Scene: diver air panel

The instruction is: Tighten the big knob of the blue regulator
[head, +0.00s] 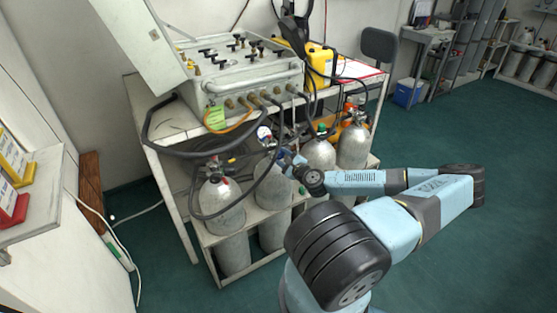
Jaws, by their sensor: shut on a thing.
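The blue regulator (267,141) sits on top of a grey cylinder (271,186) in the rack under the panel table. A white gauge with a red mark (264,132) shows beside it. My gripper (287,158) reaches in from the right at the height of the regulator, at its right side. It is shut on what appears to be the regulator's big knob. The knob itself is small and mostly hidden behind the gripper, so its turn cannot be seen.
More grey cylinders stand on both sides, one at the left (217,207) and one at the right (319,154). A black hose (240,214) loops in front of the left cylinder. The air panel (245,75) stands on the table above. Green floor at the right is clear.

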